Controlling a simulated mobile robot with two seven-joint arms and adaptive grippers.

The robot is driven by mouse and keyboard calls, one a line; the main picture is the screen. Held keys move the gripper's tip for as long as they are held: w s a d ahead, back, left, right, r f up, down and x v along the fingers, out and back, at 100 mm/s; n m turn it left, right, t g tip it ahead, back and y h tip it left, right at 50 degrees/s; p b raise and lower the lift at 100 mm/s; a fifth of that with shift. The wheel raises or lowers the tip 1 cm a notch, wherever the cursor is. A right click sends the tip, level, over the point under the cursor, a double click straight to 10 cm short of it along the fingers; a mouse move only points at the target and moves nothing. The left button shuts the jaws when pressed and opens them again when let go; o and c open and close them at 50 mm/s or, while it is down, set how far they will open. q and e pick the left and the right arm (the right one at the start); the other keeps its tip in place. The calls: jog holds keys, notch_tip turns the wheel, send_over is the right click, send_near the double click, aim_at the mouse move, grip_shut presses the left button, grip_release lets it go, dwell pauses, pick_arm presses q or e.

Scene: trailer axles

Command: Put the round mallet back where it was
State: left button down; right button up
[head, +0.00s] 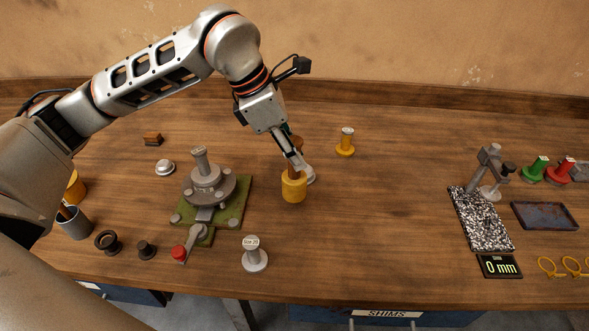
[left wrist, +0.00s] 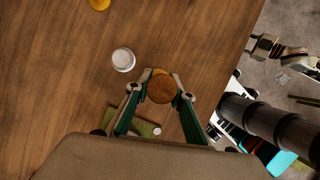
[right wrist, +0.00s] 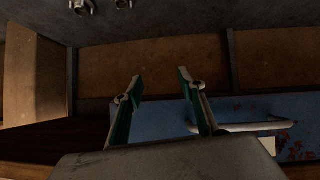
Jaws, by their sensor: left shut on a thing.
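The round mallet has a yellow cylindrical head (head: 294,189) and a brown wooden handle. In the head view its head points down, at or just above the bench right of the green-based fixture; I cannot tell if it touches. My left gripper (head: 296,165) is shut on the handle from above. In the left wrist view, the brown round handle end (left wrist: 160,90) sits between the fingertips of that gripper (left wrist: 162,84), hiding most of the yellow head. My right gripper (right wrist: 160,78) is open and empty, facing a blue drawer front; it is outside the head view.
A pale metal piece (head: 310,175) stands close behind the mallet. The axle fixture (head: 207,184) is to its left, a "Size 20" piece (head: 254,258) nearer the front, a yellow-based piece (head: 346,145) farther back. A grey cup (head: 75,225) stands far left.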

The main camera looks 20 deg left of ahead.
aim_at(294, 172)
pick_arm(q)
jog(key=shift+f, duration=2.6)
jog(key=c, duration=1.7)
grip_release()
jog(key=shift+f, duration=0.1)
jog(key=shift+r, duration=0.4)
jog(key=v, duration=1.1)
jog(key=shift+s+a+r+b, duration=0.15)
jog(key=shift+s+r+b, duration=0.1)
jog(key=shift+b, duration=0.15)
